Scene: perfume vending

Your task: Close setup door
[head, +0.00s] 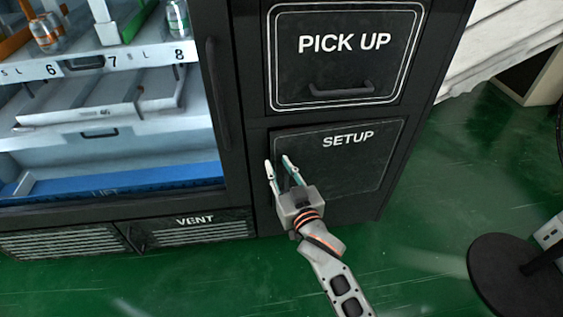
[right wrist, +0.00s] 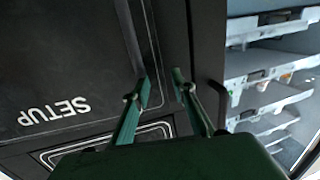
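The setup door (head: 345,165) is a dark panel with a white outline and the word SETUP, low on the black vending machine. It looks flush or nearly flush with the frame; I cannot tell if a small gap remains. My right gripper (head: 277,163) is at the door's left edge, with its two fingers apart and nothing between them. In the right wrist view the setup door (right wrist: 65,60) fills the left side, upside down, and the fingers of the gripper (right wrist: 161,88) are near its edge. Contact is not clear. My left gripper is out of view.
The pick up door (head: 345,50) with its handle is above the setup door. A glass-fronted display with shelves (head: 100,110) is at the left, above the vent panel (head: 190,228). A black round base (head: 510,280) stands on the green floor at the right.

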